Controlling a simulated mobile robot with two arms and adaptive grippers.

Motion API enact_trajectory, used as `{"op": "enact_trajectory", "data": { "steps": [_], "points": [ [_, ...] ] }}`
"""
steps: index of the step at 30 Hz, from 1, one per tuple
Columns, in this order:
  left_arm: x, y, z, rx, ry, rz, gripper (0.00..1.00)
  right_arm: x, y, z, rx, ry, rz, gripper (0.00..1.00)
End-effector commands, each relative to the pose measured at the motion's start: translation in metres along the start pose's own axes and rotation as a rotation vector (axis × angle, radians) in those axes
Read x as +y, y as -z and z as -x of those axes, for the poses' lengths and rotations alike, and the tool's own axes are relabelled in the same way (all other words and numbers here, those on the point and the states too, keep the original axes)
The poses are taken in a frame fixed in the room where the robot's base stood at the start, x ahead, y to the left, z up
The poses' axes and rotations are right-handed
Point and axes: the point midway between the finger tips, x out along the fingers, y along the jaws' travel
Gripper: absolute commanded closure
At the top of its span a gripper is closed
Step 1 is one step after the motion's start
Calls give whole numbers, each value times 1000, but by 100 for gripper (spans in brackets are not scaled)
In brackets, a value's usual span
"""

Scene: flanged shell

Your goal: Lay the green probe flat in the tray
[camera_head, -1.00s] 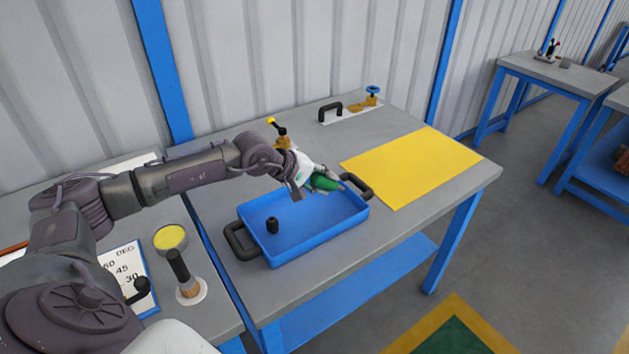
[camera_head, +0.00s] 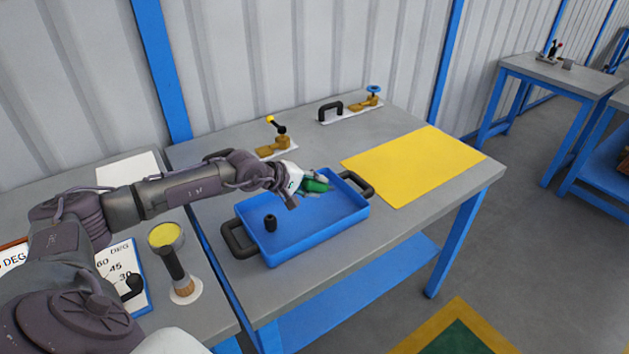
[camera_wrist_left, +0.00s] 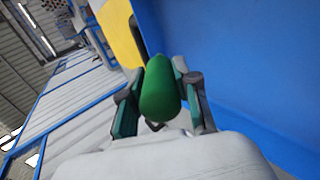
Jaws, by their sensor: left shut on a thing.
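The green probe (camera_head: 316,185) is held in my left gripper (camera_head: 312,183), over the far right part of the blue tray (camera_head: 330,222). In the left wrist view the probe (camera_wrist_left: 161,90) shows as a rounded green body between the two fingers of the gripper (camera_wrist_left: 160,100), which are shut on it. The tray's blue surface (camera_wrist_left: 235,60) fills the right of that view. Whether the probe touches the tray floor I cannot tell. My right gripper is not in view.
A small black knob-like piece (camera_head: 270,222) stands in the tray's left part. Black handles (camera_head: 238,240) are at the tray's ends. A yellow sheet (camera_head: 412,165) lies to the right. Brass valve fittings (camera_head: 277,143) stand behind. A yellow-topped black-handled object (camera_head: 172,255) stands at left.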

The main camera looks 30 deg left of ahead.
Motion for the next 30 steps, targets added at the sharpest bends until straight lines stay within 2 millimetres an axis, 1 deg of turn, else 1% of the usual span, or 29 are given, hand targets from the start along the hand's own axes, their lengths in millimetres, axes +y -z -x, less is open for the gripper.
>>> {"op": "enact_trajectory", "data": {
  "steps": [1,4,12,18,30],
  "points": [
    [-5,0,-4,0,0,1,100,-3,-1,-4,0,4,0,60],
    [-12,0,-8,0,0,2,100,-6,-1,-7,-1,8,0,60],
    [-26,0,-18,-1,-1,1,100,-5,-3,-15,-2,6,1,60],
    [-30,0,-21,0,-2,1,100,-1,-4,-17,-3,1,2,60],
    [-30,0,-21,0,-1,1,100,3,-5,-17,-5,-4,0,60]
  ]
}}
